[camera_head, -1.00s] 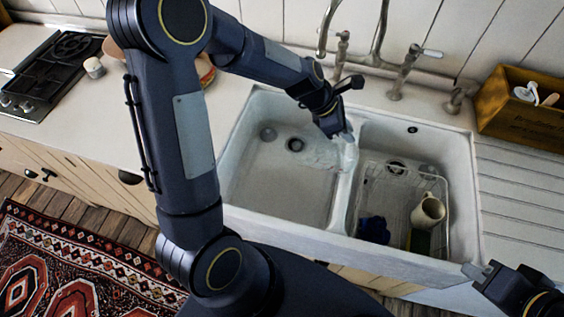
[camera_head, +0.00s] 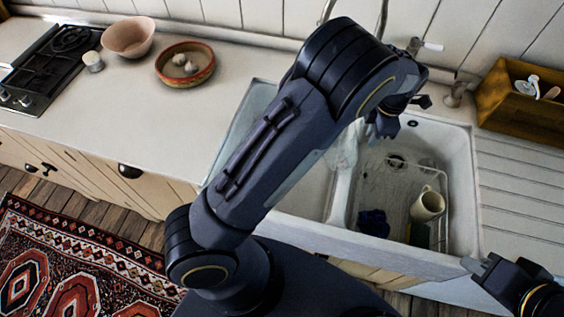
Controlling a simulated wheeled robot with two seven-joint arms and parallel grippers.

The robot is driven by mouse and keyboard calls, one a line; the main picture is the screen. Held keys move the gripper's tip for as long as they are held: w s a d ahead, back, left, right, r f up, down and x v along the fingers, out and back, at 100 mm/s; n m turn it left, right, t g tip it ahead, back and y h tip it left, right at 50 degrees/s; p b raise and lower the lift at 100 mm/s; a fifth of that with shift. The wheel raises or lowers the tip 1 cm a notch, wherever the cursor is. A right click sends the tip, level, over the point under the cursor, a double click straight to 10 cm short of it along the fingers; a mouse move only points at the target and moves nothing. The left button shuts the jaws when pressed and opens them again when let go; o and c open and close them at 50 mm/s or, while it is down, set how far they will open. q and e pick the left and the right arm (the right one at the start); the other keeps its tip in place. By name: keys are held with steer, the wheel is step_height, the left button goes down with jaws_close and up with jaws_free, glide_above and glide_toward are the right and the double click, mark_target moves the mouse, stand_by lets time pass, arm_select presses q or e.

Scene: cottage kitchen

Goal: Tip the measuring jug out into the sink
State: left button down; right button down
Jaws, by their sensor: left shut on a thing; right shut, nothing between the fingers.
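My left gripper (camera_head: 385,127) is over the white double sink (camera_head: 400,262), near the back of the right basin, partly covered by my own arm. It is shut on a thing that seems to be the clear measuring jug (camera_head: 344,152). The jug shows only as a pale, see-through shape beside my forearm, over the sink's divider. Its tilt and contents I cannot make out. My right gripper (camera_head: 477,268) is shut and empty in front of the sink's right front corner.
The right basin holds a wire rack (camera_head: 377,185), a cream mug (camera_head: 428,205) and a dark blue cloth-like thing (camera_head: 373,223). Taps (camera_head: 415,52) rise behind. A wooden box (camera_head: 520,105) stands at right. A bowl (camera_head: 129,37) and dish (camera_head: 185,63) stand left.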

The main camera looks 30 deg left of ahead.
arm_select(q)
steer(key=shift+w+d+f+g+y, duration=0.35)
steer(key=shift+d+f+y, duration=0.25)
steer(key=shift+f, duration=0.1)
steer(key=shift+w+d+f+g+y, duration=0.1)
steer(key=shift+d+f+g+y, duration=0.2)
steer(key=shift+f+y, duration=0.35)
steer(key=shift+w+d+f+g+y, duration=0.1)
steer(key=shift+d+f+g+y, duration=0.2)
steer(key=shift+f, duration=0.6)
steer(key=shift+a, duration=0.2)
